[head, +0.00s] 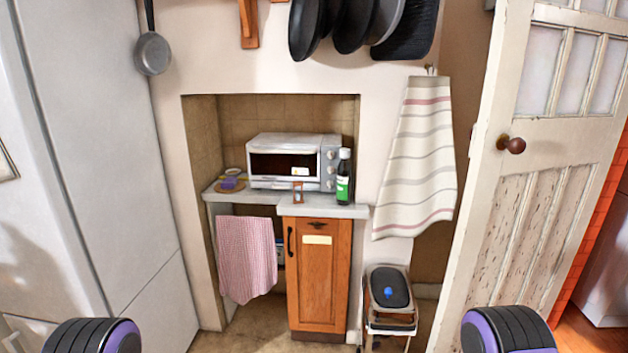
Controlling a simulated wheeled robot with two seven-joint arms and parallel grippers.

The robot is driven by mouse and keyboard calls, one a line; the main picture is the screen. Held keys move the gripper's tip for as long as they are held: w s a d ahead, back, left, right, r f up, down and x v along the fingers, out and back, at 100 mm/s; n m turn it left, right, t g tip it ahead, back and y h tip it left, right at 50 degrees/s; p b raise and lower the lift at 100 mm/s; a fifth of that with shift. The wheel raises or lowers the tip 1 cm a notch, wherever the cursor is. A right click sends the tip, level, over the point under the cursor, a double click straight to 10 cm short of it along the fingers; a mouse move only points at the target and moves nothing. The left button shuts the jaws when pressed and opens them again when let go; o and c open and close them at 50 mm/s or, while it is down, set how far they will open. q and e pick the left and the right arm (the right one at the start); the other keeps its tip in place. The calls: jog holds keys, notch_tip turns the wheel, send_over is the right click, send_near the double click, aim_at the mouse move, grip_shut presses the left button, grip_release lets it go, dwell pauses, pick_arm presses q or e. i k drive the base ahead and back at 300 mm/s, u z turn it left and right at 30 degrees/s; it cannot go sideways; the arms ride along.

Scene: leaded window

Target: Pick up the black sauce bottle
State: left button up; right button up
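A black sauce bottle (344,172) with a green label and a pale cap stands upright on the right end of the grey counter (340,211). It stands in front of the right side of the toaster oven. Only black and purple rounded parts of my own arms show at the bottom left and bottom right corners. Neither gripper is in view, and both arms are well away from the bottle.
A white toaster oven (290,139) stands on the counter in an alcove. A small hourglass (297,192) stands left of the bottle. A striped towel (418,160) hangs on the right, above a step stool (389,290). Floor shows before the wooden cabinet (319,275).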

aim_at(344, 174)
jog(key=u, duration=0.8)
jog(key=i, duration=1.75)
jog(key=z, duration=0.45)
